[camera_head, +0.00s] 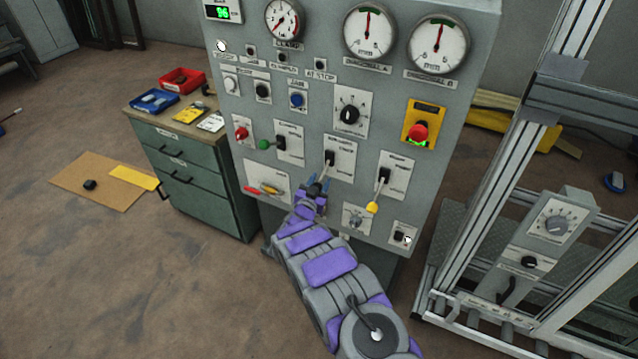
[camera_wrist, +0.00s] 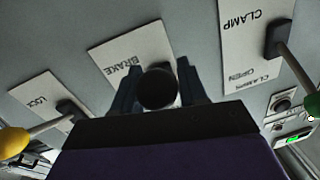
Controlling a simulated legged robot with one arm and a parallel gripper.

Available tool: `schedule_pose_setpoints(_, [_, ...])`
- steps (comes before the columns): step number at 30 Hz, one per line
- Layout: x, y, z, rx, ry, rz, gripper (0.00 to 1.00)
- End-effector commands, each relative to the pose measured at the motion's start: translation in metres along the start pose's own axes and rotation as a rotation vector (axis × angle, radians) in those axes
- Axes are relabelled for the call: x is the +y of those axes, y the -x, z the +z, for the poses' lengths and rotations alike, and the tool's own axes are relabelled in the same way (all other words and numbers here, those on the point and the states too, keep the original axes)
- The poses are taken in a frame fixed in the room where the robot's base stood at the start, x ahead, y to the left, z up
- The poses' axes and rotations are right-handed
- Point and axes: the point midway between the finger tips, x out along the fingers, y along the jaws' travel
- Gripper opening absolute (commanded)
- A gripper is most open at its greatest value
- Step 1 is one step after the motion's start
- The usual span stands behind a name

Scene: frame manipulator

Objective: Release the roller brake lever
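The brake lever (camera_head: 328,168) is on a white plate at the middle of the grey control panel. Its shaft slants down and to the left. In the wrist view its round black knob (camera_wrist: 157,88) sits between the two fingers, in front of the plate marked BRAKE (camera_wrist: 133,55). My gripper (camera_head: 317,186) is at the lower end of this lever, with one finger on each side of the knob. It also shows in the wrist view (camera_wrist: 158,84). The fingers stand apart; whether they touch the knob is hard to see.
The clamp lever with a green knob (camera_head: 265,144) is to the left, and the lock lever with a yellow knob (camera_head: 373,208) is to the right. A red emergency button (camera_head: 419,133) is at the upper right. A metal frame (camera_head: 500,160) stands right of the panel; a green cabinet (camera_head: 190,165) stands left.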

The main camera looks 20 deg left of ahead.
Motion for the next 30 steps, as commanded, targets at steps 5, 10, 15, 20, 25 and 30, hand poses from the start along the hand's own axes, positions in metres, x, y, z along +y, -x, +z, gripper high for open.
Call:
schedule_pose_setpoints(5, [0.000, 0.000, 0.000, 0.000, 0.000, 0.000, 0.24])
schedule_pose_setpoints(10, [0.000, 0.000, 0.000, 0.000, 0.000, 0.000, 0.08])
schedule_pose_setpoints(15, [-0.001, 0.000, 0.000, 0.000, 0.000, 0.000, 0.00])
schedule_pose_setpoints(20, [-0.001, 0.000, 0.000, -0.001, 0.000, 0.000, 0.00])
schedule_pose_setpoints(25, [-0.002, 0.001, -0.003, -0.018, -0.002, 0.003, 0.00])
schedule_pose_setpoints(30, [-0.004, 0.004, -0.012, -0.080, -0.010, 0.013, 0.00])
